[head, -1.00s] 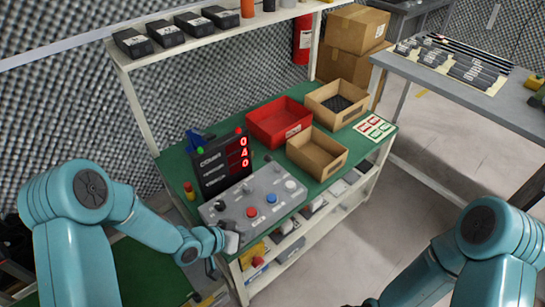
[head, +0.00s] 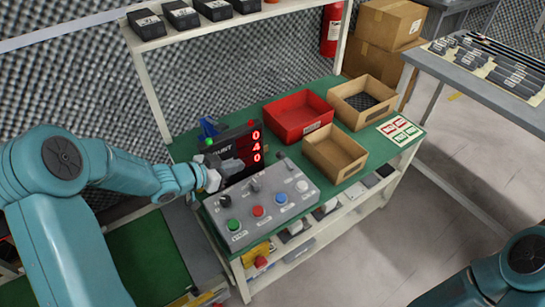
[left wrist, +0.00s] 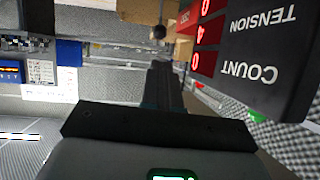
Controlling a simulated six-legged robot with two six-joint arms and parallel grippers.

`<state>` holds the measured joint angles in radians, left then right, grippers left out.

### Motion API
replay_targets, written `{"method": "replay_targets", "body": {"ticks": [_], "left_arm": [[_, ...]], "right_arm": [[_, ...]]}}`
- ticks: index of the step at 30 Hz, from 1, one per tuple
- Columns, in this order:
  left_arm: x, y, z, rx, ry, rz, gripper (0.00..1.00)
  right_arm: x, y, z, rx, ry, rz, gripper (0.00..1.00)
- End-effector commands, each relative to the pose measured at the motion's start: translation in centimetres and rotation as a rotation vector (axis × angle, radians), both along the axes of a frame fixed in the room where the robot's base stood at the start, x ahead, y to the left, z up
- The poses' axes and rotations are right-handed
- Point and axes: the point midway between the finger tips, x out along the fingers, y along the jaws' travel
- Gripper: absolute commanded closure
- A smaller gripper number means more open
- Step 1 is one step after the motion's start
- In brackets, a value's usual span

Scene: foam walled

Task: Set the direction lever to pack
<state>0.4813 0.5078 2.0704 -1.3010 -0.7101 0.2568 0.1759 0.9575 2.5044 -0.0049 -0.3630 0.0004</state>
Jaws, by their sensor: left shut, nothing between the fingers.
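A grey control box (head: 262,208) stands on the green bench top. It has green (head: 233,225), red (head: 258,211) and blue (head: 281,198) buttons along the front, with a dark knob (head: 225,201) and a small upright lever (head: 255,185) behind them. A short stick with a dark ball (head: 280,155) rises at its back; a dark ball (left wrist: 159,31) also shows in the left wrist view. Labels are too small to read, so I cannot tell which is the direction lever. My left gripper (head: 236,170) is shut and empty over the box's back left. My right gripper is out of view.
A black display (head: 235,145) with red digits stands right behind my left gripper. It also shows close in the left wrist view (left wrist: 262,50). A red bin (head: 299,116) and two cardboard bins (head: 335,153) (head: 362,101) stand to the right. A shelf (head: 200,27) runs above.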

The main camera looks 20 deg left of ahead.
Motion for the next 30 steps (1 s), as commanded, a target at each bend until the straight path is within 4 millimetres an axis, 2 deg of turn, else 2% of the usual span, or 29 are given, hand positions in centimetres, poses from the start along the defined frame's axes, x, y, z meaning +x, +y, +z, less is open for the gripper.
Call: {"method": "replay_targets", "body": {"ticks": [7, 21, 30], "left_arm": [[1.8, -1.1, -0.9, -0.001, -0.001, -0.005, 1.00], [9.6, -5.9, -4.8, 0.000, 0.001, -0.006, 1.00], [11.4, -6.9, -5.8, 0.000, 0.000, -0.005, 1.00]], "right_arm": [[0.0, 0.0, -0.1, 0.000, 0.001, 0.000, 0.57], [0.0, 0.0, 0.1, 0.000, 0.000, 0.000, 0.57], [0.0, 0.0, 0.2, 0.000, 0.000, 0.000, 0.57]]}}
